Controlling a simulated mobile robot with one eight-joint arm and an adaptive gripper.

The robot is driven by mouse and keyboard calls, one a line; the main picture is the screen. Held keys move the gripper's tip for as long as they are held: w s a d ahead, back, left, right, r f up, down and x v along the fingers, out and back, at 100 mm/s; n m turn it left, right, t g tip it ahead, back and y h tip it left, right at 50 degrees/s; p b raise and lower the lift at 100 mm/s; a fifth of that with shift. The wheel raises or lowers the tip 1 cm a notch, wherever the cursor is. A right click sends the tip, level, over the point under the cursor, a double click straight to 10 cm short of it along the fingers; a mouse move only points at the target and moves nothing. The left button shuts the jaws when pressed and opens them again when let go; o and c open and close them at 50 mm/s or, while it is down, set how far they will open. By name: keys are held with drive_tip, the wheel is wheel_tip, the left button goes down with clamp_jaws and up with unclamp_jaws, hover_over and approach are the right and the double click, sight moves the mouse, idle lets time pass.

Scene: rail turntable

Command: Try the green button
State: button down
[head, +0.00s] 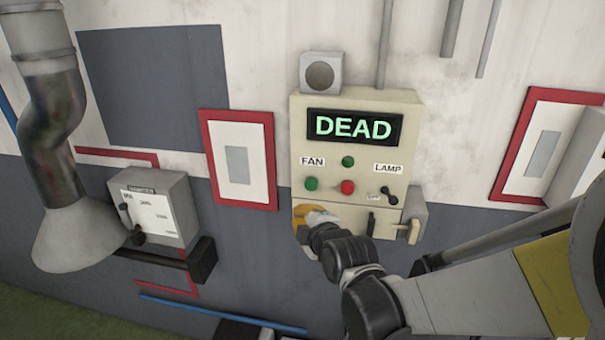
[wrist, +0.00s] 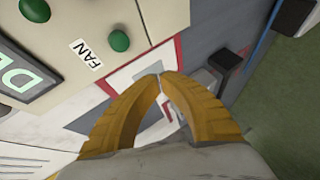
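A cream control panel (head: 298,130) on the wall has a lit display (head: 353,127) reading "DEAD". A green button (head: 311,184) sits below the FAN label (head: 312,161); in the wrist view that button (wrist: 118,41) is at the upper left. A second round green piece (head: 348,161) is at the panel's middle, also in the wrist view (wrist: 35,10). A red button (head: 347,187) is beside the first green one. My gripper (head: 303,220) is at the panel's lower left corner, below the green button and apart from it. Its yellow fingertips (wrist: 160,76) meet, with nothing visible between them.
A black switch (head: 388,194) is under the LAMP label (head: 388,169), with a handle (head: 372,224) lower down. A grey box (head: 165,207) with a lever is at left, near a large duct (head: 53,150). Red-framed plates (head: 238,158) flank the panel. My arm comes from the right.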

sight(311, 185)
drive_tip(key=shift+w+a, duration=0.1)
drive_tip(key=shift+a, duration=0.05)
drive_tip(key=shift+w+d, duration=0.4)
drive_tip(key=shift+w, duration=1)
drive_tip(key=shift+w+d, duration=0.4)
drive_tip(key=shift+w, duration=1.05)
drive_tip(key=shift+w+d, duration=0.4)
drive_tip(key=shift+w, duration=1)
drive_tip(key=shift+w, duration=0.1)
drive_tip(key=shift+w+d+b, duration=0.1)
drive_tip(key=shift+w+b, duration=0.2)
drive_tip(key=shift+b, duration=0.05)
drive_tip(key=shift+w+d, duration=0.1)
drive_tip(key=shift+w, duration=0.3)
drive_tip(key=shift+s, duration=0.15)
drive_tip(key=shift+s+a+b, duration=0.2)
drive_tip(key=shift+s+b, duration=0.1)
drive_tip(key=shift+s, duration=0.4)
